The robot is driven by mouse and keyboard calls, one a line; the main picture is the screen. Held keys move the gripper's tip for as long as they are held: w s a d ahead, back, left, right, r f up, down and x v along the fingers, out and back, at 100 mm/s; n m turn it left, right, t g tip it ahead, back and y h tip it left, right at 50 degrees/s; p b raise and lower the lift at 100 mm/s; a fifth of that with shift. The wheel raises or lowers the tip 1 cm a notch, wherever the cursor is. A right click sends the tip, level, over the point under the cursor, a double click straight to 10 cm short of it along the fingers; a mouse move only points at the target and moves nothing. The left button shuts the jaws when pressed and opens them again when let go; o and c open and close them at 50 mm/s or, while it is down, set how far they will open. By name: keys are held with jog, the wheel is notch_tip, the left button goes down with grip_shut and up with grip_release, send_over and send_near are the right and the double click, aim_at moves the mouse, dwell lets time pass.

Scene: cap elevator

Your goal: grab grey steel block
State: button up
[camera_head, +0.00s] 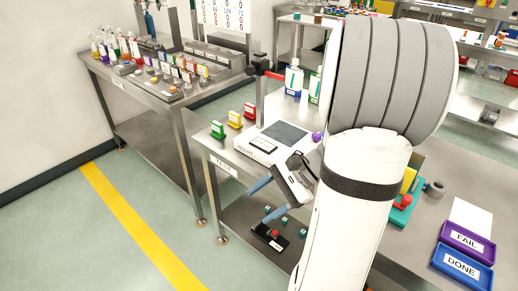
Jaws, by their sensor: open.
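No grey steel block can be made out with certainty. A small grey piece (437,188) with a dark round mark sits on the steel table at the right, beyond my arm, but I cannot tell if it is the block. My gripper (264,201) is open, with two blue-tipped fingers pointing left, and nothing shows between them. It is in front of the table's near left edge, well left of the grey piece. My large white arm hides much of the table's middle.
A white device with a dark plate (284,133) stands behind my gripper. A purple FAIL tray (488,240) and a blue DONE tray (462,267) lie at the right. Below my gripper is a lower shelf with a black button box (270,237). Open floor lies left.

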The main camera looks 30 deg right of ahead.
jog(key=d+f+m+t+h+b, duration=0.1)
jog(key=d+f+m+t, duration=0.1)
jog(key=d+m+t, duration=0.2)
jog(key=d+f+m+t+h+b, duration=0.1)
jog(key=d+f+m+t, duration=0.2)
jog(key=d, duration=0.8)
jog(key=w+d+f+m+t+b, duration=0.1)
jog(key=d+f+m+t, duration=0.2)
jog(key=d+m+t, duration=0.4)
jog(key=shift+w+d+m+h, duration=0.1)
jog(key=shift+d+m+h, duration=0.3)
jog(key=shift+m, duration=0.5)
jog(key=shift+w+d, duration=0.1)
jog(key=x, duration=0.7)
jog(key=shift+w+d+f, duration=0.1)
jog(key=shift+w+f, duration=0.2)
jog(key=shift+c, duration=0.4)
grip_shut()
